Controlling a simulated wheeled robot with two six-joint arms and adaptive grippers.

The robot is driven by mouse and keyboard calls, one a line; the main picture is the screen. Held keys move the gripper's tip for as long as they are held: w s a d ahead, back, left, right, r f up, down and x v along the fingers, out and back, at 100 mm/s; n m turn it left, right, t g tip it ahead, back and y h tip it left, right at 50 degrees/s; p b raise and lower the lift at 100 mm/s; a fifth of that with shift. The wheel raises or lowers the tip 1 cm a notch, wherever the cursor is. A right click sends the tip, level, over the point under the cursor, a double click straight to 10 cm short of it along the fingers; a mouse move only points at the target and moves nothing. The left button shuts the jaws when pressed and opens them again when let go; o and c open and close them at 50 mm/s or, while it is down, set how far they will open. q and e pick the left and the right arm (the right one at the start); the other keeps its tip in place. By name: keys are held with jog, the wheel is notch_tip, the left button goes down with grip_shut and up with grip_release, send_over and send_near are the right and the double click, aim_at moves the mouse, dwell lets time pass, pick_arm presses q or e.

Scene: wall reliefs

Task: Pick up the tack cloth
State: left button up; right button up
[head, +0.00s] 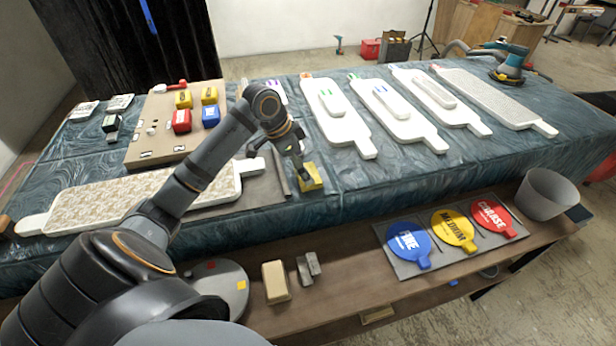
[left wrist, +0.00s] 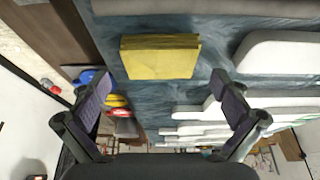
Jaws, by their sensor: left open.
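The tack cloth (head: 312,180) looks like a folded yellow pad lying near the front edge of the blue-covered table. It also shows in the left wrist view (left wrist: 160,58), beyond my fingertips and between their lines. My left gripper (head: 299,170) is open and empty, just above and beside the cloth in the head view. In the left wrist view the two fingers of this gripper (left wrist: 167,93) stand wide apart, with nothing between them. Part of the cloth is hidden behind the gripper in the head view. My right gripper is not in view.
A patterned white panel (head: 110,203) lies left of the cloth. Several white relief panels (head: 338,122) lie to the right. A lower shelf (head: 350,295) holds a tan block (head: 275,281) and blue, yellow and red discs (head: 453,231). A grey bucket (head: 545,195) stands right.

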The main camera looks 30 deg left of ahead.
pick_arm(q)
jog(key=x, duration=0.2)
jog(key=shift+w+f, duration=0.1)
jog(key=shift+f, duration=0.15)
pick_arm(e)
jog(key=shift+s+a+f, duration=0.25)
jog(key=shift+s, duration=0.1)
pick_arm(q)
jog(key=shift+c, duration=0.3)
jog(key=c, duration=0.8)
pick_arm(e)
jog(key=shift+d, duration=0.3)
pick_arm(q)
jog(key=shift+o, duration=0.2)
jog(key=shift+r, duration=0.2)
